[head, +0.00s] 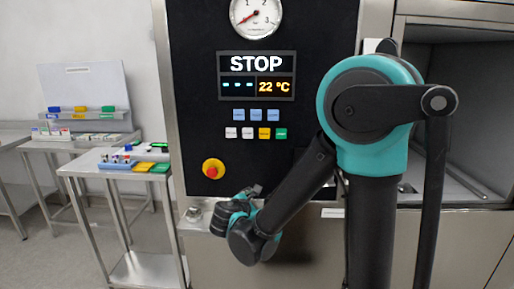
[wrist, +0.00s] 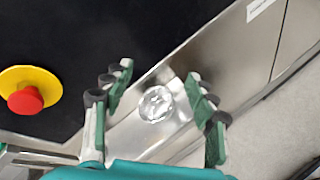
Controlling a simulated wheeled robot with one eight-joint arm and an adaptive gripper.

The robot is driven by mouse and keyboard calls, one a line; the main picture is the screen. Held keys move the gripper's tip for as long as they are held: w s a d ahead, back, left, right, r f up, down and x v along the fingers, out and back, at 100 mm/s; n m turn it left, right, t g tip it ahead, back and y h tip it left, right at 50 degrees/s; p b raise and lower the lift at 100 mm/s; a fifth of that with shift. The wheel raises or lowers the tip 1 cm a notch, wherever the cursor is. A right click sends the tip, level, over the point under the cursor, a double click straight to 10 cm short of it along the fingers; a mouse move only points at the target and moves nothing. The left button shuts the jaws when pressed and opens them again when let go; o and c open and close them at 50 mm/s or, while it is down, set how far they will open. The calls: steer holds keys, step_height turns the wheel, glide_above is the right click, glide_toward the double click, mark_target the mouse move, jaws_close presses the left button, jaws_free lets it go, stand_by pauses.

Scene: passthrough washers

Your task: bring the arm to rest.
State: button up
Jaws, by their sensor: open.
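My arm reaches down across the front of the washer's black control panel (head: 285,185). My gripper (head: 236,208) is low at the panel's bottom edge, partly hidden by its own wrist. In the wrist view my gripper (wrist: 160,76) has its two green-padded fingers spread wide apart. Nothing is held between them. A shiny round clear or metal piece (wrist: 157,104) shows between the fingers, on the steel strip below the panel. I cannot tell how far it is from the fingertips.
A red emergency button on a yellow base (head: 213,168) is just above my gripper; it also shows in the wrist view (wrist: 26,100). An open steel chamber (head: 460,120) is at right. A steel cart (head: 110,168) with coloured racks stands at left.

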steer(key=s+d+f+m+g, duration=0.35)
steer(key=d+m, duration=0.25)
steer(key=d, duration=0.3)
steer(key=s+d+f+m+g, duration=0.35)
steer(key=d+m, duration=0.25)
steer(key=d, duration=0.3)
steer(key=s+d+f+m+g+y, duration=0.1)
steer(key=s+f+m+y, duration=0.1)
steer(key=s+m, duration=0.3)
steer(key=s+d+f+m+y, duration=0.2)
steer(key=s+m, duration=0.4)
steer(key=shift+s+d+f+m+g, duration=0.25)
steer(key=shift+d+f+m+g, duration=0.05)
steer(key=shift+f+m+g, duration=0.1)
steer(key=shift+c, duration=0.2)
